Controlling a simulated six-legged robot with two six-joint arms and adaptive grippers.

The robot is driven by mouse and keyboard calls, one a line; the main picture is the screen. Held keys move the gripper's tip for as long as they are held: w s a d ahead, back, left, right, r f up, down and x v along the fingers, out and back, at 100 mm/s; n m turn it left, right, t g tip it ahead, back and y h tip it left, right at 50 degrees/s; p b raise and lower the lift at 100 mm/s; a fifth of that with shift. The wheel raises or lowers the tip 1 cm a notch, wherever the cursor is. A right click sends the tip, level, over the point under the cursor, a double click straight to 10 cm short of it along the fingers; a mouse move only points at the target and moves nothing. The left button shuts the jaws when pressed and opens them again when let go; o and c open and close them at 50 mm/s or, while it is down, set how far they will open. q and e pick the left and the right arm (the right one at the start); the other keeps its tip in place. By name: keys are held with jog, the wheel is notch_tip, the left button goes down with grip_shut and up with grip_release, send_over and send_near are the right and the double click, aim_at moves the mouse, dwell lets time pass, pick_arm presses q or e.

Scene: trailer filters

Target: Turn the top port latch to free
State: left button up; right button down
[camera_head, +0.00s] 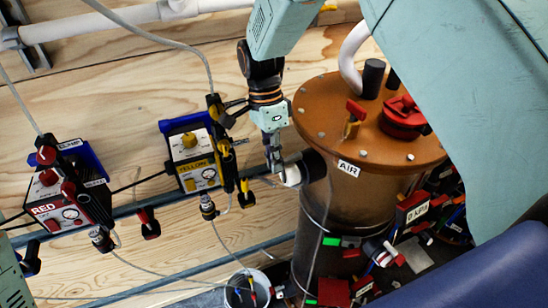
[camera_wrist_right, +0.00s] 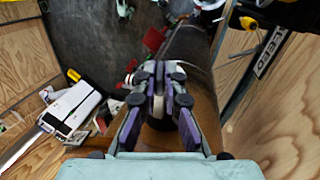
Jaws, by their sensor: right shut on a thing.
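The tank (camera_head: 340,200) has a brown-orange lid (camera_head: 330,110) and an AIR label on its rim. A black port (camera_head: 314,164) with a white end (camera_head: 292,176) sticks out from the tank's upper left side. My right gripper (camera_head: 274,162) points down at this port's outer end, its fingers close together. In the right wrist view my gripper (camera_wrist_right: 159,82) is shut on a small dark part, which I take to be the top port latch. The fingers hide most of it, so its angle cannot be told. My left gripper is not seen.
A yellow-labelled box (camera_head: 195,160) and a red-labelled box (camera_head: 66,205) hang on the plywood wall to the left, with thin hoses. A white bucket (camera_head: 247,288) stands below. A red cap (camera_head: 403,118) and a red-handled valve (camera_head: 354,114) sit on the lid.

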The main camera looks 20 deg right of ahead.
jog(key=c, duration=1.5)
grip_release()
jog(key=shift+d, duration=0.1)
jog(key=shift+o, duration=0.2)
jog(key=v, duration=1.2)
